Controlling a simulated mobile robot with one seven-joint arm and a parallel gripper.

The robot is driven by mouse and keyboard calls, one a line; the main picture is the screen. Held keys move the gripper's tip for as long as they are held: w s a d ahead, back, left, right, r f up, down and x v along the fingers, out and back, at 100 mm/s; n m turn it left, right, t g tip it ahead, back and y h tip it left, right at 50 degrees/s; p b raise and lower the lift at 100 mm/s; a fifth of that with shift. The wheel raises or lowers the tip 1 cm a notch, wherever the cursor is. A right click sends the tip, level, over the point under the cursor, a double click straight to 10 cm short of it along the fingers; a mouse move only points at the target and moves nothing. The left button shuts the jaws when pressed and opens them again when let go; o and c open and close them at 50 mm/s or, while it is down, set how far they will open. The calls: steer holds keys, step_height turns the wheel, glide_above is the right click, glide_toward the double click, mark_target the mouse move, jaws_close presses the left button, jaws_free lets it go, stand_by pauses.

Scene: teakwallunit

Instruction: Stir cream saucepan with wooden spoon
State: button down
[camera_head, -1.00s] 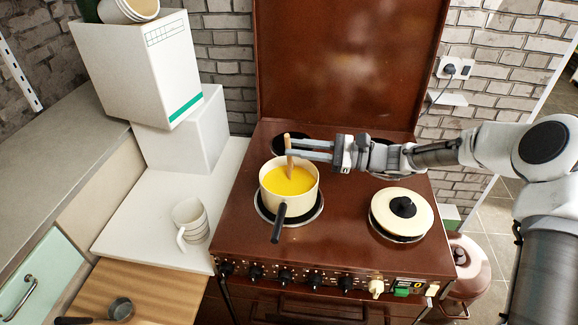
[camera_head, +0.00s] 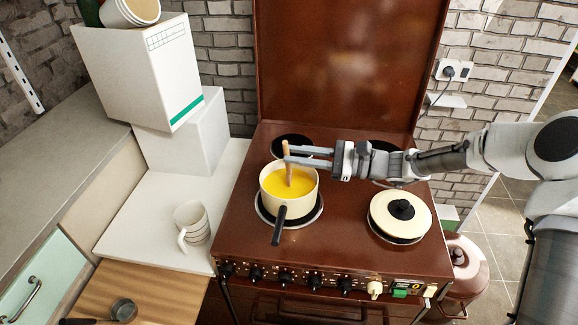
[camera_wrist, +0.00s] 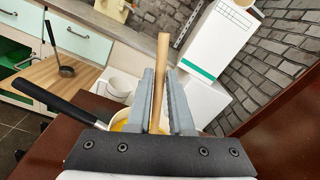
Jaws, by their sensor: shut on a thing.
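The cream saucepan (camera_head: 289,204) sits on the front left hotplate of the brown stove, filled with yellow liquid (camera_head: 290,183). Its black handle (camera_head: 280,226) points toward the front. The wooden spoon (camera_head: 288,164) stands nearly upright in the saucepan, its lower end hidden in the liquid. My gripper (camera_head: 291,155) reaches in from the right above the saucepan, shut on the spoon's shaft. In the wrist view the spoon (camera_wrist: 160,75) rises between the two grey fingers, and part of the saucepan (camera_wrist: 124,116) shows behind them.
A cream lidded pan (camera_head: 401,214) with a black knob stands on the right hotplate. A white mug (camera_head: 192,222) stands on the white counter at left. A dark ladle (camera_head: 123,309) lies on the wooden surface at lower left. White boxes (camera_head: 140,75) are stacked behind the counter.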

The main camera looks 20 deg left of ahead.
step_height(320, 180, up, 6)
steer(key=s+p, duration=0.2)
steer(key=p, duration=0.2)
steer(key=shift+s+d, duration=0.2)
steer(key=shift+d, duration=0.2)
stand_by(0.3)
step_height(320, 180, up, 5)
steer(key=p, duration=0.4)
